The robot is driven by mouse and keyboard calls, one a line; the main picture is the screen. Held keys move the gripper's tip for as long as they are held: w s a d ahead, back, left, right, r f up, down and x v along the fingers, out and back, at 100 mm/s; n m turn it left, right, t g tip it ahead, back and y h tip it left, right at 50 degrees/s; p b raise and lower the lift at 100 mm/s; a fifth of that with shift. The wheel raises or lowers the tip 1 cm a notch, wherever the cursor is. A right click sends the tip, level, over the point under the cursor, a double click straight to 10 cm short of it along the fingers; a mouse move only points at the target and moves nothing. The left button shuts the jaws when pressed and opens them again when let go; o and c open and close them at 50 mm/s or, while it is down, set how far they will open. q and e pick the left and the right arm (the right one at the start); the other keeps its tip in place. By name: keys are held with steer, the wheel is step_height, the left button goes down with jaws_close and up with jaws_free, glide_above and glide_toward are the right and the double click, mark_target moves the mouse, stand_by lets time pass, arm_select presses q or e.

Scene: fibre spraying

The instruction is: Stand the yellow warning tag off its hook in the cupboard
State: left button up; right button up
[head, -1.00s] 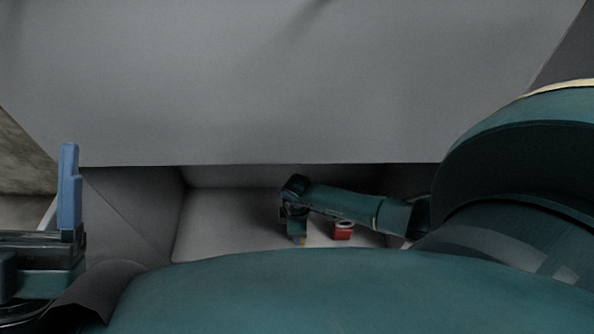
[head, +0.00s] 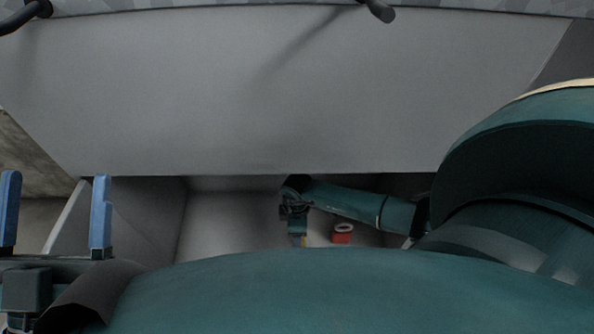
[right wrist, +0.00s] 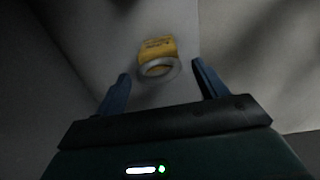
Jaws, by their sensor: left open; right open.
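The yellow warning tag (right wrist: 157,47) shows in the right wrist view with a grey ring (right wrist: 158,68) at its near end. It lies ahead of my right gripper (right wrist: 160,72), between the lines of its two blue fingers, which are open and apart from it. I cannot tell whether a hook touches the tag. My left gripper (head: 55,178) is open and empty at the left.
A red tag (head: 342,236) with a pale ring stands in the cupboard, right of my right gripper. A wide grey panel (head: 270,100) spans the view above the opening. Dark handles (head: 378,10) show at the top edge. Cupboard side walls flank my right arm.

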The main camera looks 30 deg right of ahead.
step_height(320, 180, up, 3)
steer(key=shift+p, duration=0.65)
arm_select(q)
steer(key=shift+s+d+f+n+g+y, duration=0.1)
steer(key=shift+f+n+g+y, duration=0.1)
steer(key=shift+f+n+y, duration=0.25)
steer(key=shift+s+d+f+n+g+y, duration=0.1)
steer(key=shift+s+f+n+g+y, duration=0.1)
steer(key=shift+f+n+y, duration=0.25)
steer(key=shift+s+f+n+g+y, duration=0.1)
steer(key=shift+f+n+g+y, duration=0.15)
steer(key=shift+f, duration=0.35)
arm_select(e)
steer(key=shift+r, duration=0.4)
